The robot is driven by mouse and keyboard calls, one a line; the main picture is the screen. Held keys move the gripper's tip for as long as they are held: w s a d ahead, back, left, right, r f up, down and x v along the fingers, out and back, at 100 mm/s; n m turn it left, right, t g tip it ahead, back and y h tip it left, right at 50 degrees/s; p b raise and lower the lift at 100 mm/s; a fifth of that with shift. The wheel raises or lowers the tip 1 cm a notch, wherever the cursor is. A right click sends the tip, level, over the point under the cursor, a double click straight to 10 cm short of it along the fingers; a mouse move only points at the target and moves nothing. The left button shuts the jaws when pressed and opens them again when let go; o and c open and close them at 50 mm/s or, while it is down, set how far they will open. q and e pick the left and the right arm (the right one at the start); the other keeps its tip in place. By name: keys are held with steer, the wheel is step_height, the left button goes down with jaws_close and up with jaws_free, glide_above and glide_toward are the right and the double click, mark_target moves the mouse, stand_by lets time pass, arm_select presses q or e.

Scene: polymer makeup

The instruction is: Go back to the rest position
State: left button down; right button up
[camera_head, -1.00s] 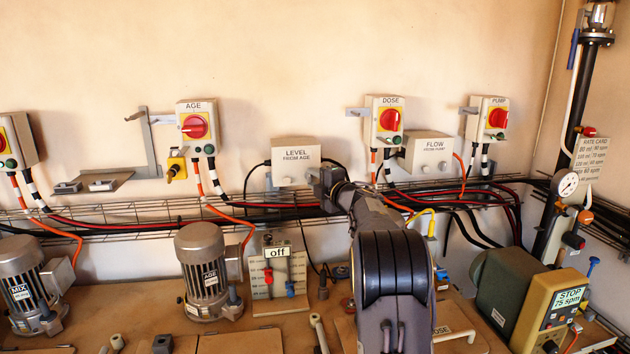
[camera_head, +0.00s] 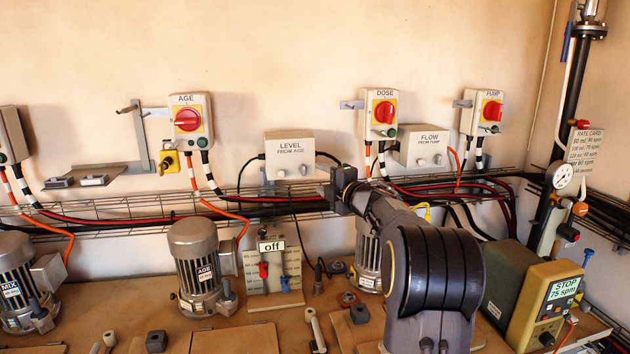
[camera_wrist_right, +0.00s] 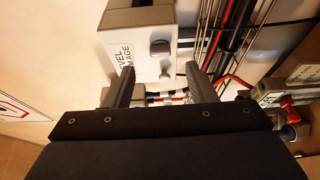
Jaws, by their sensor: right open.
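My right gripper (camera_head: 335,191) is at the end of my dark arm, which reaches up from the lower right in the head view. It is just below and right of the LEVEL box (camera_head: 289,157), in front of the wire cable tray. In the right wrist view, the two fingers (camera_wrist_right: 160,85) stand apart with nothing between them. The LEVEL box (camera_wrist_right: 138,50) with its knobs lies beyond the fingertips; I cannot tell the exact gap. My left gripper is not in view.
Switch boxes AGE (camera_head: 190,122), DOSE (camera_head: 379,113) and PUMP (camera_head: 482,112) hang on the wall. The cable tray (camera_head: 120,208) runs below them. Motors, an "off" panel (camera_head: 272,270) and a pump with a "STOP 75 spm" display (camera_head: 563,289) stand on the bench. Wall space above is free.

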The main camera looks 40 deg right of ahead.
steer(key=shift+s+a, duration=0.1)
steer(key=shift+s, duration=0.55)
steer(key=s+a+f+m+g+h, duration=0.25)
steer(key=s+m+h, duration=0.25)
steer(key=s+m, duration=0.55)
steer(key=s+a+f+m+g+y, duration=0.2)
steer(key=s+a+f, duration=0.4)
steer(key=a, duration=0.4)
steer(key=s+a+f+m+g+y, duration=0.3)
steer(key=s+a+f+g+y, duration=0.1)
steer(key=s+a, duration=0.5)
steer(key=s+a+f+m+g+y, duration=0.3)
steer(key=s+a+f, duration=0.5)
steer(key=a, duration=0.5)
steer(key=shift+a+f+g+y, duration=0.2)
steer(key=shift+f+g+y, duration=0.2)
steer(key=shift+y, duration=0.4)
steer(key=shift+s, duration=0.1)
